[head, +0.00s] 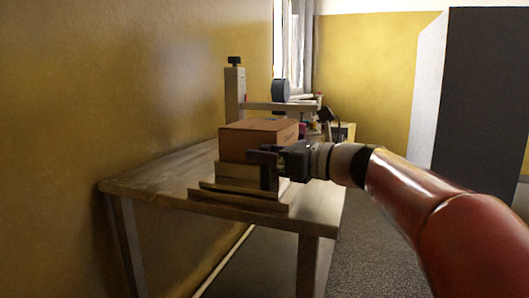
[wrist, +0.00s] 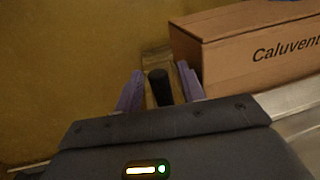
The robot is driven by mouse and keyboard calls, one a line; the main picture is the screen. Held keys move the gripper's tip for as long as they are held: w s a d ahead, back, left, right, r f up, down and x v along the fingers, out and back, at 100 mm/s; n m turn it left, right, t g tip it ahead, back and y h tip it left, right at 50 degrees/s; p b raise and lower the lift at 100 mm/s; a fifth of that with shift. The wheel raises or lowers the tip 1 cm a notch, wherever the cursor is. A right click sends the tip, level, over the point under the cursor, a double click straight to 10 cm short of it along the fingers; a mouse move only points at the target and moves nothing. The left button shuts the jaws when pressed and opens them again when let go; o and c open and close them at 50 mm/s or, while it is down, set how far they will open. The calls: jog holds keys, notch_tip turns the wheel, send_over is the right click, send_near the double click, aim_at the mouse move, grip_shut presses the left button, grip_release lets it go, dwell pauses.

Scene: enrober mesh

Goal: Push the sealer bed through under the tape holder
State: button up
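The wooden sealer bed (head: 238,195) is on the table, with a cardboard box (head: 258,140) on top. The box also shows in the wrist view (wrist: 245,45), with printed lettering on its side. The tape holder (head: 280,106) is a bar carried by a post behind the box, with a dark roll above it. My gripper (head: 262,157) is at the near side of the box. In the wrist view its two purple fingers stand either side of a dark upright handle (wrist: 160,88), with narrow gaps visible. The handle's lower part is hidden in the wrist view.
The wooden table (head: 150,183) runs along a yellow wall (head: 130,80) on the left. Its left top is bare. Small items (head: 325,115) stand behind the tape holder. A tall grey cabinet (head: 480,90) stands at the right, with open floor between.

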jog(key=shift+a, duration=0.15)
grip_shut()
jog(key=shift+w, duration=0.15)
